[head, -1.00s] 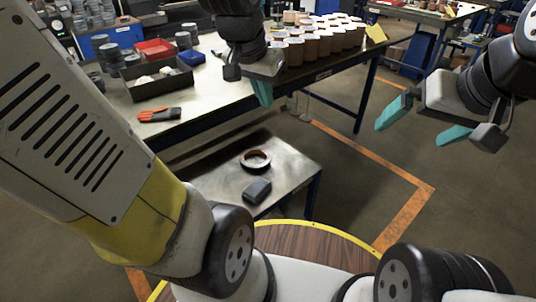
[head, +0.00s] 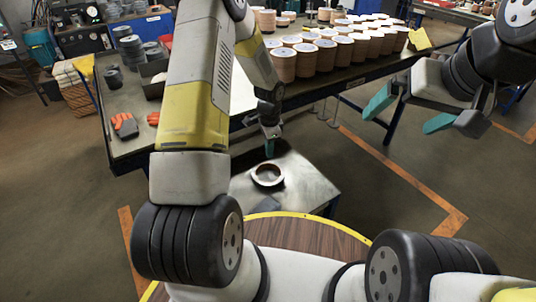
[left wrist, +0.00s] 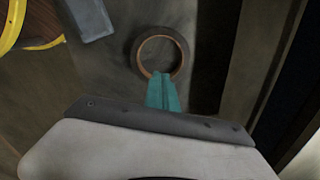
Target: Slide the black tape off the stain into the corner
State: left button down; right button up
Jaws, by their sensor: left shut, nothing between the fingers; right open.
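The black tape (head: 254,174) is a roll lying flat on the small metal table (head: 308,184), with a brown inner ring. It also shows in the left wrist view (left wrist: 184,46). My left gripper (head: 269,147) points down at the far side of the roll. Its teal fingers (left wrist: 162,88) are shut and empty, their tips overlapping the roll's near rim in the left wrist view; I cannot tell whether they touch. The metal around the roll is darkly smudged, but I cannot make out the stain's edges. My right gripper (head: 410,112) is open and empty, up in the air at the right.
A long workbench (head: 350,82) behind carries several copper-coloured spools (head: 326,58). The table's right part is clear.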

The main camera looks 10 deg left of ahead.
aim_at(264, 178)
pick_arm(q)
notch_tip(264, 178, down, 12)
jog(key=shift+s+d+r, duration=0.1)
jog(key=shift+d+r, duration=0.05)
jog(key=shift+r, duration=0.1)
jog(key=shift+s+a, duration=0.3)
jog(key=shift+a, duration=0.3)
jog(key=shift+s+a, duration=0.25)
jog(key=shift+a, duration=0.3)
jog(key=shift+s+a, duration=0.35)
jog(key=shift+a, duration=0.3)
jog(key=s+a, duration=0.4)
jog(key=a, duration=0.4)
jog(key=s+a, duration=0.4)
jog(key=a, duration=0.4)
jog(key=s+a, duration=0.5)
jog(key=a, duration=0.4)
jog(key=shift+s+a, duration=0.1)
